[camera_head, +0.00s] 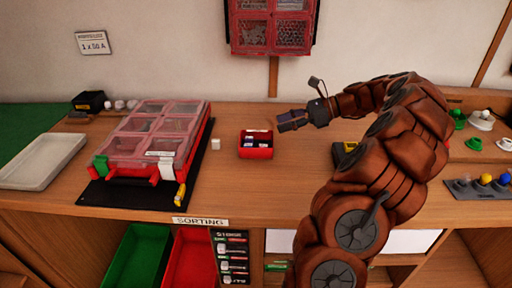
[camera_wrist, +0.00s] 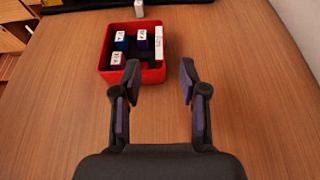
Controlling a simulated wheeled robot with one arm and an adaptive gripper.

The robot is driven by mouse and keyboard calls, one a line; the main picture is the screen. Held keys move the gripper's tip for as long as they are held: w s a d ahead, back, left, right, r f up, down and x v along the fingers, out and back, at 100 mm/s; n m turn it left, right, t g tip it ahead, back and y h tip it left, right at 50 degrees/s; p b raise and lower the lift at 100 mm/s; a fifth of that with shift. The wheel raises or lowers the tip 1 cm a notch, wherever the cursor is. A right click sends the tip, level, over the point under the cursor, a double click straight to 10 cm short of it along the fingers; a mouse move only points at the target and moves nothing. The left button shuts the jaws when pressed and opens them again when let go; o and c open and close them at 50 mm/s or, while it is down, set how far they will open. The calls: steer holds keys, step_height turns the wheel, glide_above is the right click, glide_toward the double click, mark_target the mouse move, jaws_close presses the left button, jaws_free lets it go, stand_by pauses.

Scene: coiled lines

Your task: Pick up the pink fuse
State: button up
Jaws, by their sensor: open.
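A small red bin (camera_wrist: 103,66) stands on the wooden counter and holds several small fuses; it also shows in the head view (camera_head: 257,153). In the wrist view a pinkish fuse with a white label (camera_wrist: 117,60) sits at the near left of the bin. A blue fuse (camera_wrist: 121,41), a purple fuse (camera_wrist: 141,39) and a white piece (camera_wrist: 158,40) are beside and beyond it. My gripper (camera_wrist: 158,80) is open and empty, pointing at the bin's near right side. In the head view my gripper (camera_head: 284,122) is above the counter, right of the bin.
A white cube (camera_head: 216,144) lies left of the bin. A red organizer case with clear lids (camera_head: 150,135) sits on a black mat further left, next to a pale tray (camera_head: 42,161). A yellow-and-black item (camera_head: 345,150) is partly behind my arm.

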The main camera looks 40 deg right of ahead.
mark_target(259, 131)
steer(key=shift+x, duration=3.6)
jaws_close()
